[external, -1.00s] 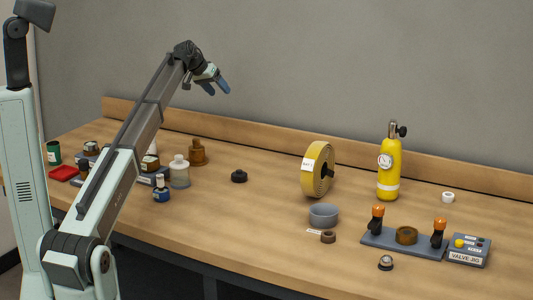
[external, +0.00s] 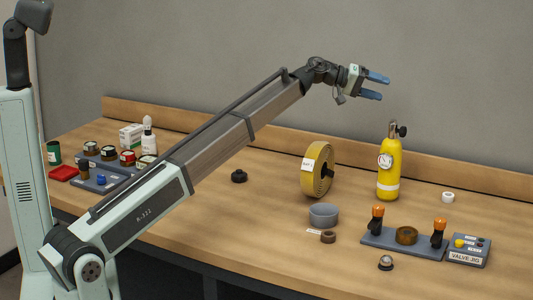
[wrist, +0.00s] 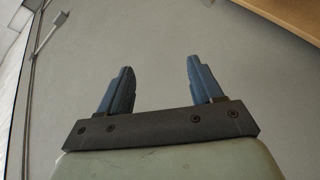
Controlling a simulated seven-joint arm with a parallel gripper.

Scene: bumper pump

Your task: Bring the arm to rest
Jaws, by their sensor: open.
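My gripper (external: 375,86) is held high above the bench, up and to the left of the yellow cylinder, against the grey wall. Its two blue fingers are apart with nothing between them. In the wrist view my gripper (wrist: 155,85) is also open and empty, with only grey wall behind the fingers. My arm reaches out to the right across the bench and hides part of its left side.
Several jars and bottles crowd the left, with a red tray (external: 63,173). The air around my gripper is clear.

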